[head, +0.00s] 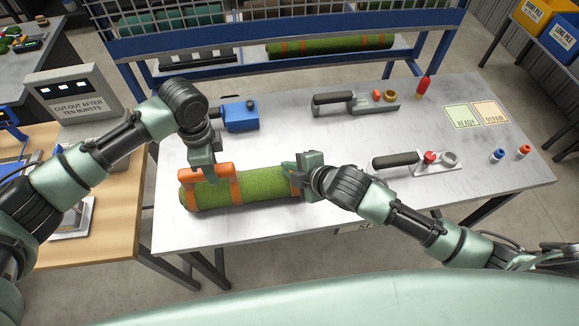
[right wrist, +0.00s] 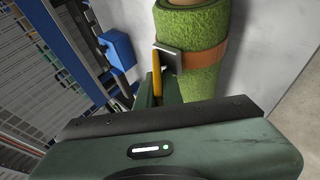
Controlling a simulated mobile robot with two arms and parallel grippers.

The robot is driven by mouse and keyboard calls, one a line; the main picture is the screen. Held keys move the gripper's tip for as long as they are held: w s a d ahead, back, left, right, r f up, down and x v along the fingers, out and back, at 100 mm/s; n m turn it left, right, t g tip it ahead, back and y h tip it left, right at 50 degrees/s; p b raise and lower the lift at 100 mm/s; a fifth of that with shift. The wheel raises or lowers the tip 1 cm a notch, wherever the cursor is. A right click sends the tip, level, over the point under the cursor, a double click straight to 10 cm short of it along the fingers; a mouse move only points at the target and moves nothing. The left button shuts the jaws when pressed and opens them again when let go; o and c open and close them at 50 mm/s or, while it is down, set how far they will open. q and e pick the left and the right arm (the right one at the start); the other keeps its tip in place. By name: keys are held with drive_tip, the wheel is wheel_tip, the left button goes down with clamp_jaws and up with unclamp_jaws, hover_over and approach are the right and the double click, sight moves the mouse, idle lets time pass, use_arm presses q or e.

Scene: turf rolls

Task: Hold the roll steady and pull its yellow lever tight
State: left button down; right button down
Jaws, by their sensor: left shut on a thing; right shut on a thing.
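The green turf roll (head: 262,188) lies on its side on the white table, with orange straps around it. An orange carry handle (head: 226,169) stands on its left part. My left gripper (head: 205,172) is over the roll's left part and shut on that handle; its fingertips are partly hidden. My right gripper (head: 300,170) is at the roll's right strap. In the right wrist view, the yellow lever (right wrist: 157,76) is between my right fingers, beside the dark buckle (right wrist: 169,57) on the orange strap (right wrist: 205,55). The lever is hard to see in the head view.
A blue box (head: 240,116) stands behind the roll. Black-handled tools (head: 396,159) and small red and blue pieces lie to the right, with READY (head: 463,117) and REPAIR (head: 491,112) cards. A blue rack (head: 270,40) stands at the back.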

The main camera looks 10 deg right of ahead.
drive_tip(key=c, duration=1.6)
unclamp_jaws()
drive_tip(key=shift+d+f, duration=0.1)
drive_tip(key=shift+o, duration=0.2)
drive_tip(key=shift+s, duration=0.15)
